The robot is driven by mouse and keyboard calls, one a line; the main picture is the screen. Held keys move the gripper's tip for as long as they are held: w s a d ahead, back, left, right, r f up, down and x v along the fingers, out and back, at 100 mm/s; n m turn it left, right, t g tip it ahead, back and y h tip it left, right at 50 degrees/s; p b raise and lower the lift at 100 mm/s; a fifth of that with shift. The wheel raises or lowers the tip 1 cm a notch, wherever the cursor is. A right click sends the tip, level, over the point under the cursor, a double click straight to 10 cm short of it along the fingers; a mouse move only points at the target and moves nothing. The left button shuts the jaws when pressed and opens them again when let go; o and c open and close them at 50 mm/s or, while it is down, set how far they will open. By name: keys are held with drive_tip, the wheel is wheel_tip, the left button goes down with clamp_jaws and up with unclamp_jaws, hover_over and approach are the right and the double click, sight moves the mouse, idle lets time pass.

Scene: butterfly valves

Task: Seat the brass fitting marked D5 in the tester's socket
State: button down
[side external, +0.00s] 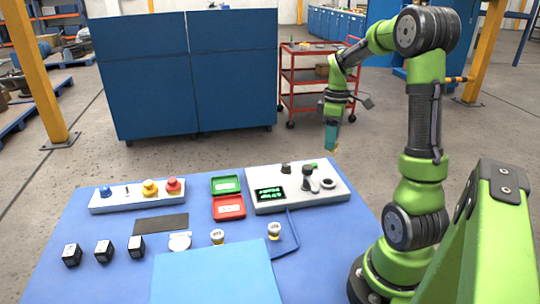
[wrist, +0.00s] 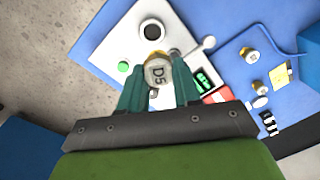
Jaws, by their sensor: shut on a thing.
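My gripper (side external: 332,140) is shut on the brass fitting marked D5 (wrist: 157,72). It holds the fitting high above the back of the bench, apart from the tester. In the wrist view the marking "D5" faces the camera between the two teal fingers, and brass shows at its far edge. The tester (side external: 258,206) is a light grey box with a green-lit display (side external: 270,194) and a lever (side external: 308,180). Its socket (side external: 328,183) is a dark round hole with a pale rim at the right end. The socket also shows in the wrist view (wrist: 151,32), just beyond the fitting, with nothing in it.
Two other fittings (side external: 217,237) (side external: 274,231) stand on the blue bench mat. A green tray (side external: 226,185) and a red tray (side external: 229,208) lie left of the tester. A button panel (side external: 130,197) and several black blocks (side external: 104,251) are further left.

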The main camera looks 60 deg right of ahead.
wheel_tip(320, 180, down, 8)
drive_tip(key=shift+f, duration=0.25)
drive_tip(key=shift+d+f, duration=0.1)
drive_tip(key=shift+f, duration=0.6)
drive_tip(key=shift+f, duration=0.3)
idle(1.0)
drive_tip(key=shift+f, duration=0.25)
drive_tip(key=shift+f, duration=0.4)
idle(0.9)
drive_tip(key=shift+c, duration=1.6)
unclamp_jaws()
